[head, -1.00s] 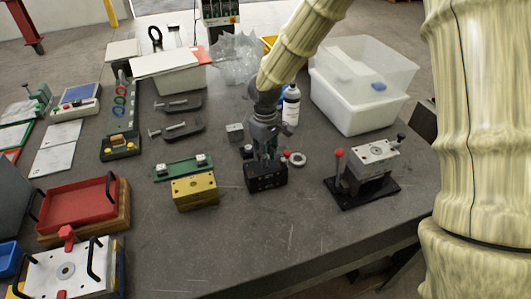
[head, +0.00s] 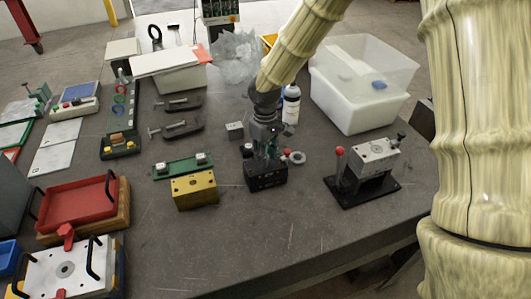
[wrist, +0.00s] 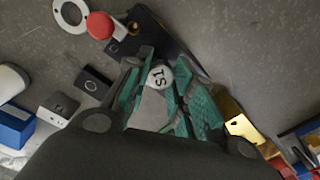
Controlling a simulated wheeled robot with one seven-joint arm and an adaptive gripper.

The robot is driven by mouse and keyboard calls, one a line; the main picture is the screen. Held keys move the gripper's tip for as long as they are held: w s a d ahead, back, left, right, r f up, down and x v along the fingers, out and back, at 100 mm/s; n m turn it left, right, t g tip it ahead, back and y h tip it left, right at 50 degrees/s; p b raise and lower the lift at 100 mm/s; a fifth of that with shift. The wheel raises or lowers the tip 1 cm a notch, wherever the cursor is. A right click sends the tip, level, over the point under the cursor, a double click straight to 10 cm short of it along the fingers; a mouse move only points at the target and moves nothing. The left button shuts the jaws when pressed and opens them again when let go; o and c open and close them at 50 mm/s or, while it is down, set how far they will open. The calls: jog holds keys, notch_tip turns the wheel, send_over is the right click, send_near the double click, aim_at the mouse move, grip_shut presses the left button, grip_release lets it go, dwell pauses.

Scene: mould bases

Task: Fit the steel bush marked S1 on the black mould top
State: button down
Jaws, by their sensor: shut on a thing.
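My gripper (head: 268,152) is above the black mould (head: 267,180) in the middle of the table. In the wrist view, its teal-padded fingers (wrist: 165,98) are shut on the steel bush (wrist: 160,77), whose pale round end reads S1. The black mould (wrist: 163,30) lies beyond the fingertips and is partly hidden by them. In the head view the bush is hidden among the fingers. I cannot tell whether it touches the mould top.
A yellow mould (head: 194,191) stands left of the black one. A metal ring (head: 297,158) lies close behind to the right. A fixture with a red-knobbed lever (head: 372,165) stands further right. A small grey block (head: 235,130) is behind. The front table area is clear.

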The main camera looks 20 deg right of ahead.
jog(key=shift+f+b, duration=0.3)
jog(key=shift+f, duration=0.5)
dwell(0.4)
jog(key=c, duration=1.1)
grip_release()
jog(key=shift+c, duration=0.2)
notch_tip(320, 180, up, 12)
